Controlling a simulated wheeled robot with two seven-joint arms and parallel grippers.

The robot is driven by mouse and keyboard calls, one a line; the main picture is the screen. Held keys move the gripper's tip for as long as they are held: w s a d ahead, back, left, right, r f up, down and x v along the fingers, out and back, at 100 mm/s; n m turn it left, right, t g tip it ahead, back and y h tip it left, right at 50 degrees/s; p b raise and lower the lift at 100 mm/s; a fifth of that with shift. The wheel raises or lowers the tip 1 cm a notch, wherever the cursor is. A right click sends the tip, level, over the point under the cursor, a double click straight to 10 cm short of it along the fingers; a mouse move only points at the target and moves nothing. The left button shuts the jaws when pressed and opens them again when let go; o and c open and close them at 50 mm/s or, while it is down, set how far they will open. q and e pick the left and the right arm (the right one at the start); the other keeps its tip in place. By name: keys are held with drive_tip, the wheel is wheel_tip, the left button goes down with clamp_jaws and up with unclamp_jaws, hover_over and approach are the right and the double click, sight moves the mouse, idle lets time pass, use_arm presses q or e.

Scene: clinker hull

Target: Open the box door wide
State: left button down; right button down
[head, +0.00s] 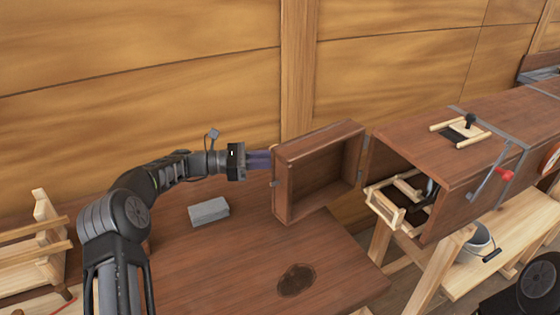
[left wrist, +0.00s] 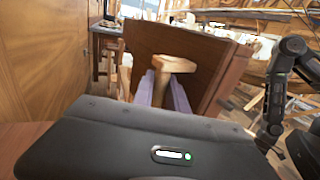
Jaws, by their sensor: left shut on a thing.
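The box door (head: 283,190) is a shallow brown wooden panel with a raised rim. It stands swung open to the left of the box (head: 440,155), hinged at the box's left edge, with its hollow inner side towards the head camera. My left gripper (head: 262,160) is at the door's outer side, shut on a pale wooden handle (left wrist: 172,65). The handle shows between the purple fingers in the left wrist view, in front of the door's outer face (left wrist: 205,65); in the head view it is hidden. My right gripper is not in view.
A grey block (head: 208,211) lies on the brown tabletop (head: 235,270), left of the door. A wooden rack (head: 35,250) stands at the far left. The plank wall (head: 200,100) rises close behind. A small wooden tray (head: 385,208) protrudes from the box opening. The front tabletop is clear.

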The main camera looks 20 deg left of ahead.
use_arm(q)
drive_tip(key=shift+f, duration=0.1)
drive_tip(key=c, duration=1.3)
unclamp_jaws()
drive_tip(key=shift+b+v, duration=0.7)
drive_tip(key=shift+v, duration=3.2)
drive_tip(key=shift+c, duration=0.4)
